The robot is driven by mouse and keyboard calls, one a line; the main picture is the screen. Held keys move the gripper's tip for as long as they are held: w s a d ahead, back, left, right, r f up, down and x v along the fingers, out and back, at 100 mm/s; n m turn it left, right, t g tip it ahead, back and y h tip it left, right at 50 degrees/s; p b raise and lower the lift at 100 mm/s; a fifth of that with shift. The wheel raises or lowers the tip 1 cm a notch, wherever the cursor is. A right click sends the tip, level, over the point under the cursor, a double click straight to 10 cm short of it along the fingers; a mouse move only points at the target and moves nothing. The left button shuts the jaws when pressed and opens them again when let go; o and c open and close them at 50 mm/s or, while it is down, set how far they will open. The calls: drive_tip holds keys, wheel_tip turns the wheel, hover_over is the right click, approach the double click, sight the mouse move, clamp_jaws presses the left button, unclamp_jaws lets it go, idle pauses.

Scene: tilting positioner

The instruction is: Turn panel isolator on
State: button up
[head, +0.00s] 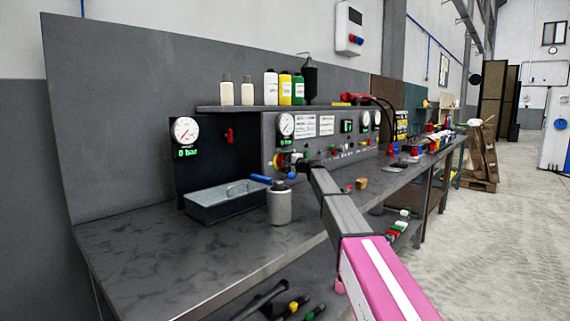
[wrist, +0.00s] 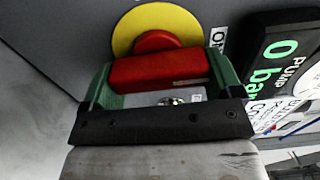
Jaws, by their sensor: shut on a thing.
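The panel isolator has a red handle (wrist: 158,70) standing out from a round yellow plate (wrist: 190,22) on the grey panel. My gripper (wrist: 160,76) is shut on the red handle, with one green finger at each end of it. The handle lies nearly level in the wrist view. In the head view my gripper (head: 298,163) is at the left end of the panel (head: 345,150), and the isolator (head: 280,160) is partly hidden behind it. A label beside the yellow plate is partly covered by a finger, so its wording is cut off.
A black pump display (wrist: 285,52) reading 0 bar is right of the handle. A shelf (head: 225,108) with bottles runs above the panel.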

idle(0.4)
drive_tip(key=o, duration=0.7)
drive_tip(key=shift+d, duration=0.1)
drive_tip(key=shift+o, duration=0.2)
drive_tip(key=shift+s+d, duration=0.1)
drive_tip(key=v, duration=1)
drive_tip(key=shift+s+d, duration=0.2)
